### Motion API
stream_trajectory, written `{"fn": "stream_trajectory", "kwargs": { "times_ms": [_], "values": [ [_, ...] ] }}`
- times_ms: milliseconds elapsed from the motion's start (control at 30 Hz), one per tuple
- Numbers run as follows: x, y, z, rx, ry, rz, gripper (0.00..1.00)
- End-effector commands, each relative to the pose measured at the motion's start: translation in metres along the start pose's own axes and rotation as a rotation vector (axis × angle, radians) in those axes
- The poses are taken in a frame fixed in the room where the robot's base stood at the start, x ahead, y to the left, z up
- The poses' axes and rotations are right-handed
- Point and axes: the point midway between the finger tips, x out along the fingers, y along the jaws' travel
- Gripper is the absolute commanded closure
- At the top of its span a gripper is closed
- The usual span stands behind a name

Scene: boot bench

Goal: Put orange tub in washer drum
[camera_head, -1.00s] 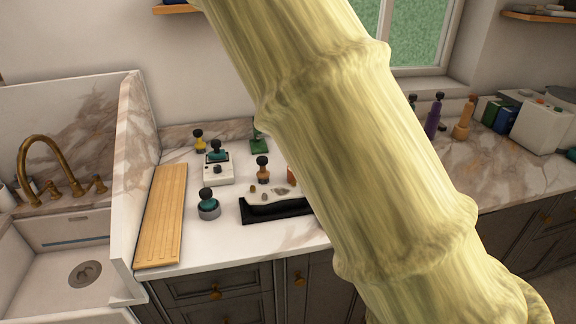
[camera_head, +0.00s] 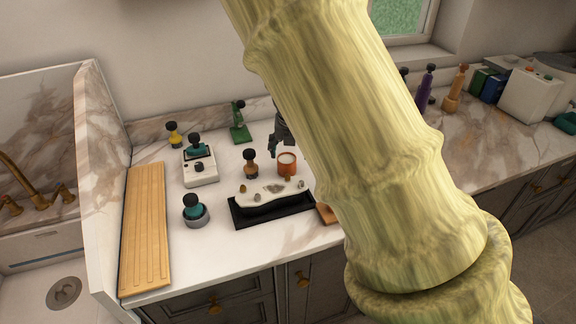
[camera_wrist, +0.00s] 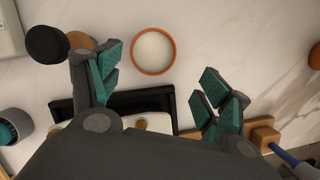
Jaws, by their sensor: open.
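The orange tub (camera_head: 287,168), a small round cup with a pale inside, stands on the marble counter behind the black tray. In the wrist view the tub (camera_wrist: 136,62) shows as an orange ring from above, just beyond the fingertips, and nothing touches it there. My gripper (camera_head: 279,147) is beside and above the tub, partly hidden by my arm. In the wrist view my gripper (camera_wrist: 158,82) is open and empty, its teal-padded fingers spread to either side. I cannot make out a washer drum for certain.
A black tray (camera_head: 240,222) with a white stone-like piece lies in front of the tub. A brown dark-topped figure (camera_head: 250,164) stands close left of it. A white box (camera_head: 198,168) and wooden board (camera_head: 146,230) are further left. A white machine (camera_head: 530,97) stands far right.

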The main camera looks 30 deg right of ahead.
Motion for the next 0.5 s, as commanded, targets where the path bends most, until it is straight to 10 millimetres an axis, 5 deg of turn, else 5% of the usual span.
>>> {"fn": "stream_trajectory", "kwargs": {
  "times_ms": [500],
  "values": [
    [0.046, 0.004, 0.002, -0.006, 0.008, -0.005, 0.22]
  ]
}}
